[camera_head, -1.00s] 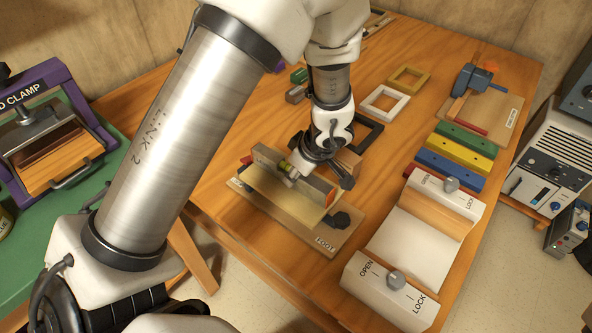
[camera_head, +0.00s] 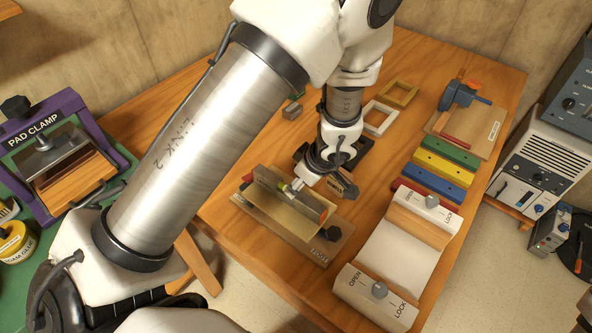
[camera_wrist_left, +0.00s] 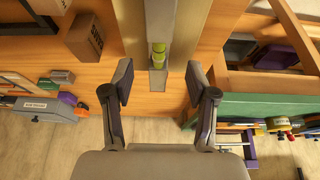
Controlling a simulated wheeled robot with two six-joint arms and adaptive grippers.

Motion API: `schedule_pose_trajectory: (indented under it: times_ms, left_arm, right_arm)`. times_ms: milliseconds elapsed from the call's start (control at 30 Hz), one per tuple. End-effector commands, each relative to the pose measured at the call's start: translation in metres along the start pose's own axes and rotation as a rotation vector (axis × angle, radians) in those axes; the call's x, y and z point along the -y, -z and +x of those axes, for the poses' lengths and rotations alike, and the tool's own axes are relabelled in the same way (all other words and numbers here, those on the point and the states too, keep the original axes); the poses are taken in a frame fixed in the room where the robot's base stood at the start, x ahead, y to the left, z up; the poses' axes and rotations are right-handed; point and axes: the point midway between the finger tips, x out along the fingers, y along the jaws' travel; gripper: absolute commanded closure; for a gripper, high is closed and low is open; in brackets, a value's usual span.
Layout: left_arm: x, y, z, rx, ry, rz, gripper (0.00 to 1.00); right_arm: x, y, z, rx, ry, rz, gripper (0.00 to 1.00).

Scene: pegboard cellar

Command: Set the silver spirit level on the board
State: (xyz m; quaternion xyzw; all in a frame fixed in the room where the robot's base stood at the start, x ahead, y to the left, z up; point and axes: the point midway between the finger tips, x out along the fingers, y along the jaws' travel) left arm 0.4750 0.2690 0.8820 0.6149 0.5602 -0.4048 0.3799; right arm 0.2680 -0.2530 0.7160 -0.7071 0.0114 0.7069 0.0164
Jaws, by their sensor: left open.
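A small silver piece with a yellow-green vial, which looks like the spirit level (camera_head: 297,186), sits at the grey upright bars of a tan board (camera_head: 320,255) with a dark knob. Whether it rests on the bars or beside them I cannot tell. In the left wrist view the level (camera_wrist_left: 158,80) shows its green vial, in line with a grey strip and centred between my fingers. My left gripper (camera_head: 315,185) is low over the board's far right side. In the left wrist view it (camera_wrist_left: 160,82) is open, with a gap on both sides of the level. My right gripper is not seen.
A white fixture with OPEN/LOCK knobs (camera_head: 380,290) stands at front right. Coloured bars (camera_head: 437,168), frames (camera_head: 380,118) and a blue vise (camera_head: 460,95) lie behind. A brown block (camera_wrist_left: 85,37) is near my gripper. A purple pad clamp (camera_head: 50,130) stands at left.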

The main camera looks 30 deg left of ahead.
Motion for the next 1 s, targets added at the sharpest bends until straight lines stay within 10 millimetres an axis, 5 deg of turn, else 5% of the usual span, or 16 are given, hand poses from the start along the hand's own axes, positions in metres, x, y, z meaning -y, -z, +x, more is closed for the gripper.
schedule_pose_trajectory:
  times_ms: [33,300,600,767,1000]
  left_arm:
    - [0.000,0.005,-0.020,-0.002,0.001,0.003,0.42]
    - [0.000,0.004,-0.054,-0.002,0.000,0.003,0.42]
    - [0.000,0.000,-0.056,0.000,0.000,0.002,0.42]
    - [0.022,0.009,-0.038,-0.034,0.047,0.120,0.42]
    - [0.101,0.036,0.026,-0.094,0.119,0.723,0.42]
  right_arm:
    - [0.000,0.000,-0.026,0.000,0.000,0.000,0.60]
    - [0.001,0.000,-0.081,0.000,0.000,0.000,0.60]
    - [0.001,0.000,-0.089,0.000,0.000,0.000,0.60]
    - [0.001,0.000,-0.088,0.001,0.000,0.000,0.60]
    - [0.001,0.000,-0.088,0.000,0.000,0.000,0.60]
